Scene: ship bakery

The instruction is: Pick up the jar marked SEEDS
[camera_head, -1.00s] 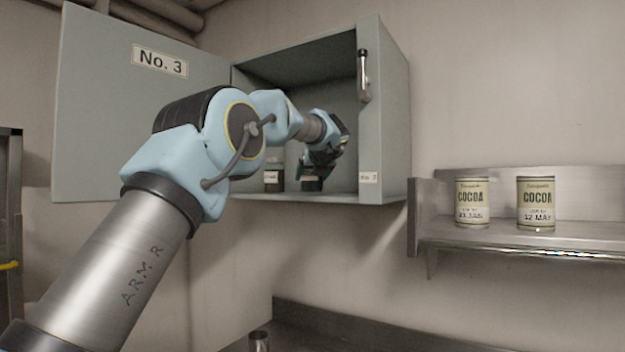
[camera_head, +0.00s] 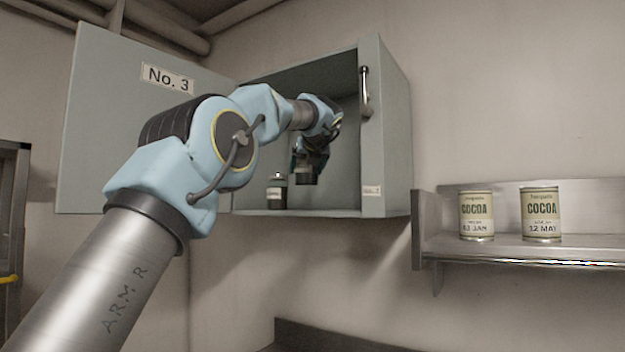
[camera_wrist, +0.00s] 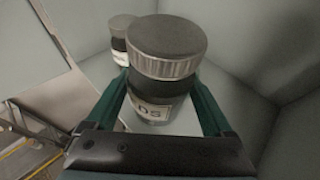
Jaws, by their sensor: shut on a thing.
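A jar with a ribbed metal lid and dark contents (camera_wrist: 164,62) fills the middle of the wrist view. Only the letters "DS" of its pale label are in sight; the rest is hidden. My gripper (camera_wrist: 162,88) is shut on this jar, one green finger on each side. In the head view, my gripper (camera_head: 308,162) is inside the open cabinet, with the held jar (camera_head: 304,178) small and dark beneath it, above the cabinet floor. A second jar (camera_head: 277,191) stands to its left; it also shows behind the held jar in the wrist view (camera_wrist: 120,42).
The cabinet (camera_head: 391,130) has its door (camera_head: 140,130), marked No. 3, swung open to the left. The cabinet's right wall and floor lip lie close around my gripper. Two COCOA cans (camera_head: 477,215) (camera_head: 541,214) stand on a metal shelf (camera_head: 520,252) at right.

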